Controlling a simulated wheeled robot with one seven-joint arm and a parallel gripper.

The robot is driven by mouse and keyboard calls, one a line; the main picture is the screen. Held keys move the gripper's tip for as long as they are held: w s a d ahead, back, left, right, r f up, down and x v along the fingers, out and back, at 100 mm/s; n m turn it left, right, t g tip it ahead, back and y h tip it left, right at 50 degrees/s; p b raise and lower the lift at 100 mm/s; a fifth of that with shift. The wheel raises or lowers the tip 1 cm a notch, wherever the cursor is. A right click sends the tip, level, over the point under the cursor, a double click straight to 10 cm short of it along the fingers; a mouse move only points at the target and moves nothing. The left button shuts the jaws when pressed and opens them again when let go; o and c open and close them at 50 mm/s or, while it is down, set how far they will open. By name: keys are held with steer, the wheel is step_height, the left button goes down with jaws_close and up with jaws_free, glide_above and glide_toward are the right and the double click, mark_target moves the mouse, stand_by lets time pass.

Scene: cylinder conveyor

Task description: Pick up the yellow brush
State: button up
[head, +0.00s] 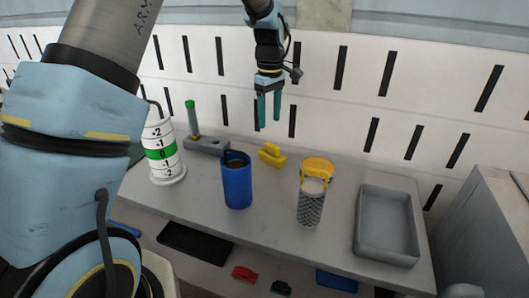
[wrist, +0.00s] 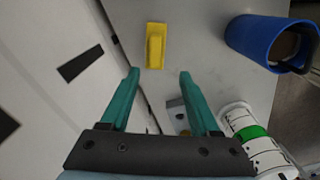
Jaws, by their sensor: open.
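The yellow brush (head: 271,154) lies on the grey table behind and to the right of the blue cup. In the wrist view the yellow brush (wrist: 156,46) lies beyond the fingertips, roughly between their lines and apart from both. My gripper (head: 269,107) is above the back of the table, pointing down, with its green fingers apart and empty. In the wrist view my gripper (wrist: 159,73) also shows its two open fingers with nothing between them.
A blue cup (head: 237,187) stands in front of the brush; it also shows in the wrist view (wrist: 254,40). A striped white cylinder (head: 162,155), a patterned canister with yellow top (head: 311,208) and a grey tray (head: 366,230) share the table (head: 275,225). A slotted white wall (head: 340,110) stands behind.

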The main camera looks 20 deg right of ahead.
mark_target(272, 144)
steer(key=shift+d+f, duration=0.3)
steer(key=shift+f, duration=0.1)
step_height(272, 144, down, 4)
steer(key=shift+w+r+p, duration=0.1)
steer(key=shift+r+p, duration=0.05)
steer(key=shift+p, duration=0.3)
steer(key=shift+d+f+p, duration=0.15)
steer(key=shift+f+p, duration=0.35)
steer(key=shift+f, duration=1.1)
steer(key=shift+d+f+p, duration=0.1)
steer(key=shift+f+p, duration=0.4)
steer(key=shift+f, duration=1.05)
jaws_close()
